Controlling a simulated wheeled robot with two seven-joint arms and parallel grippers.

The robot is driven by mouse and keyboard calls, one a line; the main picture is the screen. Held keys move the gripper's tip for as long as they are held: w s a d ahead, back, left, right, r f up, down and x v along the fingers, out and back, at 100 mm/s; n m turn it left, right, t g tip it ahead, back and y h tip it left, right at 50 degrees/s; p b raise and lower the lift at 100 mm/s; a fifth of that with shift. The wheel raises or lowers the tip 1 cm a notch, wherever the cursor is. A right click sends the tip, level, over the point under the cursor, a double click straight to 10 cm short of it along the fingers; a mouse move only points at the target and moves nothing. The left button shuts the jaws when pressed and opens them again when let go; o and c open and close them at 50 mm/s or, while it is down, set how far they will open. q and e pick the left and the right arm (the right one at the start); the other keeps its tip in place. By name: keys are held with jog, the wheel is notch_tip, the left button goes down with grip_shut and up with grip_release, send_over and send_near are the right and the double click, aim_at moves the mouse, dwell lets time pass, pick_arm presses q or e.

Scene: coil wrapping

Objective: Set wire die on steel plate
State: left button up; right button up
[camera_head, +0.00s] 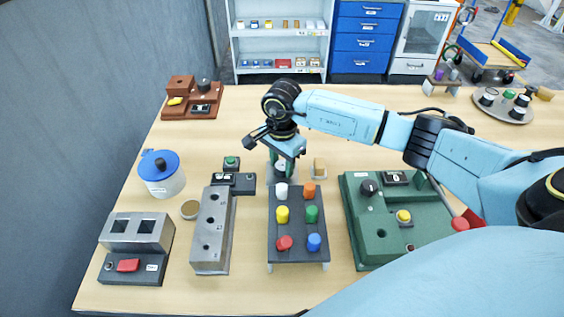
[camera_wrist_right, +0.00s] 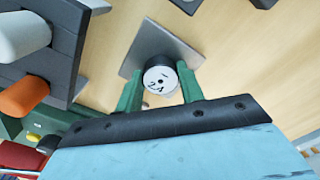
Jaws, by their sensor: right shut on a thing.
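The wire die (camera_wrist_right: 159,80) is a short round piece with a dark side and a white marked face. My right gripper (camera_wrist_right: 158,93) is shut on it, one green finger on each side. The steel plate (camera_wrist_right: 153,43) is a flat grey square directly behind the die in the wrist view; I cannot tell whether the die touches it. In the head view my right gripper (camera_head: 282,166) points down behind the block of coloured pegs, with the die (camera_head: 281,168) between its fingers, over the grey plate (camera_head: 274,176). My left gripper is not in view.
The dark peg block (camera_head: 298,228) stands just in front of the gripper. A grey block with holes (camera_head: 212,232) and a blue-lidded pot (camera_head: 162,175) are to the left. A green machine (camera_head: 375,225) is on the right. The table behind the gripper is mostly clear.

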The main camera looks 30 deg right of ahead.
aim_at(282, 166)
jog(key=shift+f, duration=0.1)
jog(key=o, duration=1.3)
jog(key=shift+c, duration=0.2)
notch_tip(282, 166, up, 12)
jog(key=shift+r, duration=0.2)
